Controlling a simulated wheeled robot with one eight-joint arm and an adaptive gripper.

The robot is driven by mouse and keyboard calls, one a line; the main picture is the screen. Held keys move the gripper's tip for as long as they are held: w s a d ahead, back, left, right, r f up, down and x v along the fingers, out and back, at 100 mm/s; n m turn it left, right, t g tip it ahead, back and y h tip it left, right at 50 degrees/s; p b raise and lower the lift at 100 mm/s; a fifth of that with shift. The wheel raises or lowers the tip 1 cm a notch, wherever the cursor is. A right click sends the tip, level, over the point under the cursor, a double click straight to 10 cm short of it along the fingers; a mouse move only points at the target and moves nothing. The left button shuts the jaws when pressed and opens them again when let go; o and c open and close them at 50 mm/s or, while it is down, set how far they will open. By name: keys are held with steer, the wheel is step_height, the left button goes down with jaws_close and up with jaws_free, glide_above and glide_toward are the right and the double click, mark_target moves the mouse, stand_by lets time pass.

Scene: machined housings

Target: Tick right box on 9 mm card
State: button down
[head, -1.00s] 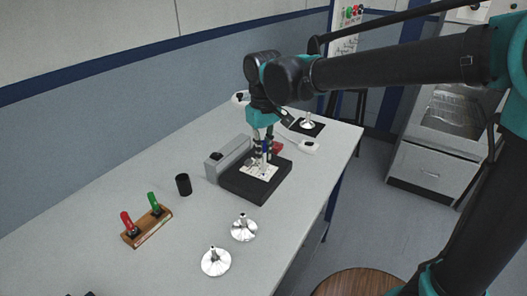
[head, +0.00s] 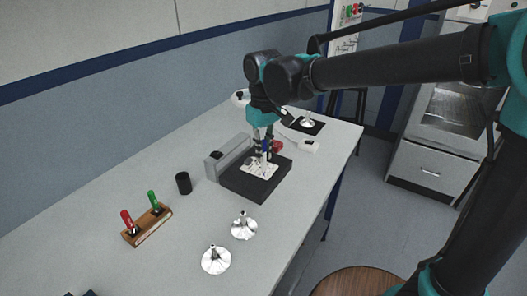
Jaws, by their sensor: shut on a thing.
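A pale card (head: 258,170) with small dark marks lies on the black plate of a fixture (head: 240,184) that has a grey block along its left side. The card's print and boxes are too small to read. My gripper (head: 263,149) points down over the card's far part. It is shut on a slim pen-like thing with some blue (head: 265,157). Its lower end is at or just above the card; I cannot tell whether it touches.
A wooden stand (head: 150,226) holds a red and a green handled tool. A black cup (head: 183,184) stands left of the fixture. Two silver finned parts (head: 216,260) stand in front; another (head: 307,122) is on a black mat behind.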

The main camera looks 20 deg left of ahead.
mark_target(264, 141)
steer(key=shift+r, duration=3.5)
